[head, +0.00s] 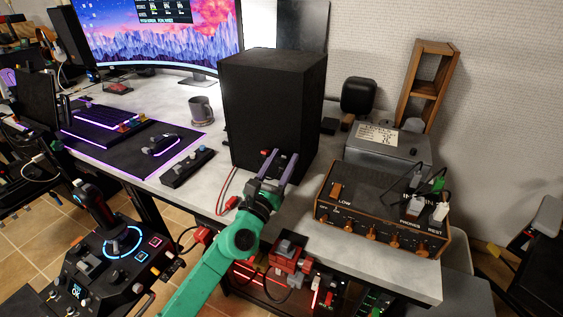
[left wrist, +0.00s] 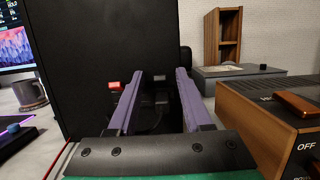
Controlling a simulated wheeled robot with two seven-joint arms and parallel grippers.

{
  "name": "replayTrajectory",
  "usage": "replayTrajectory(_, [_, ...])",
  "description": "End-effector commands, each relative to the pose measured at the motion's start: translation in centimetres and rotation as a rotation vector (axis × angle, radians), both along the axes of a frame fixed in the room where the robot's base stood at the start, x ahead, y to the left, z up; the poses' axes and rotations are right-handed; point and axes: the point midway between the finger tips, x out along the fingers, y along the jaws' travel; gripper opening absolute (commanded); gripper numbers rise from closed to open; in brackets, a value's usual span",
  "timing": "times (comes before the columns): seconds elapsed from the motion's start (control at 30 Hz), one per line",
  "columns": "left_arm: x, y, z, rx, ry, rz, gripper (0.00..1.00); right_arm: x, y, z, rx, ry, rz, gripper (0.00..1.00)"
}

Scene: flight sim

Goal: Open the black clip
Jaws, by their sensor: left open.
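The black clip (left wrist: 160,78) is a small dark grey tab on the face of the large black box (head: 270,95). In the left wrist view it shows between my finger tips, a little ahead of them. A red clip (left wrist: 114,86) sits to its left, outside the left finger, and shows in the head view (head: 264,153). My left gripper (head: 282,158) is open, its two purple fingers pointing at the lower part of the box face. It also shows in the left wrist view (left wrist: 158,78). I cannot tell whether the fingers touch the box. My right gripper is not in view.
A wood-sided amplifier (head: 380,212) with orange knobs stands close to the right of my gripper. A grey box (head: 388,148) is behind it. A mug (head: 201,109) and a dark strip with knobs (head: 187,168) lie left. Red wires (head: 226,190) hang at the desk edge.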

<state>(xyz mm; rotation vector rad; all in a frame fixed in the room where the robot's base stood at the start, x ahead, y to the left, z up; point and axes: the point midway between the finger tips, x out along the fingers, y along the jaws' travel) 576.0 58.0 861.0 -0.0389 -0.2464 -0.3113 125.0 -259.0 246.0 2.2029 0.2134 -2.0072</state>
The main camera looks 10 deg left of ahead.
Motion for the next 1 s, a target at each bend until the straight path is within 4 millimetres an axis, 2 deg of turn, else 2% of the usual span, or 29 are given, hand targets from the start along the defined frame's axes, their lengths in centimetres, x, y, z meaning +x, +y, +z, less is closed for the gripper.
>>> replayTrajectory(0.17, [-1.1,0.4,-0.5,0.001,0.002,0.001,0.5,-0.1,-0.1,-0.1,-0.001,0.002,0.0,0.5])
replayTrajectory(0.3, [-4.0,1.3,-1.5,0.004,0.004,0.0,0.5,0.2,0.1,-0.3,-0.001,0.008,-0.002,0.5])
replayTrajectory(0.5, [-9.4,3.0,-3.2,0.005,0.005,-0.001,0.5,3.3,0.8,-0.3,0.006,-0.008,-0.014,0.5])
replayTrajectory(0.63, [-12.1,3.9,-3.8,0.004,0.003,-0.001,0.5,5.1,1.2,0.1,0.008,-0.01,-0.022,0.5])
replayTrajectory(0.8, [-13.5,4.3,-3.7,0.001,0.001,-0.001,0.5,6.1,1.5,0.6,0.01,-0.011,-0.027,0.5])
replayTrajectory(1.0, [-13.4,4.3,-3.6,0.0,0.0,0.0,0.5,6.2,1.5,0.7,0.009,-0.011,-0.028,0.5])
